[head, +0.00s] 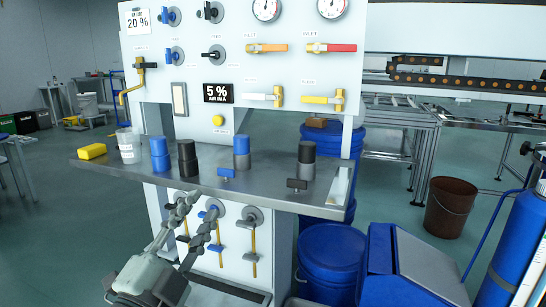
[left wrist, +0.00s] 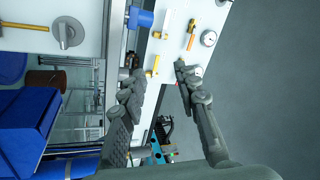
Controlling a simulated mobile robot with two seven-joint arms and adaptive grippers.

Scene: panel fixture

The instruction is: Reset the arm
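My left gripper (head: 200,205) is in front of the lower panel, near the front edge of the metal shelf (head: 120,167) in the head view. Its two fingers are spread with nothing between them. In the left wrist view the left gripper (left wrist: 156,70) also shows open and empty, with the panel and its valves behind. The white panel fixture (head: 210,65) stands upright with gauges, knobs and coloured handles. Lower round valves (head: 250,216) with yellow handles are just right of the gripper. My right gripper is in neither view.
The shelf holds a yellow block (head: 92,151), a clear cup (head: 128,146) and several blue, black and grey cylinders. Blue barrels (head: 330,255), a blue bin (head: 405,265) and a gas cylinder (head: 520,240) stand at right. A brown bucket (head: 450,207) is farther back.

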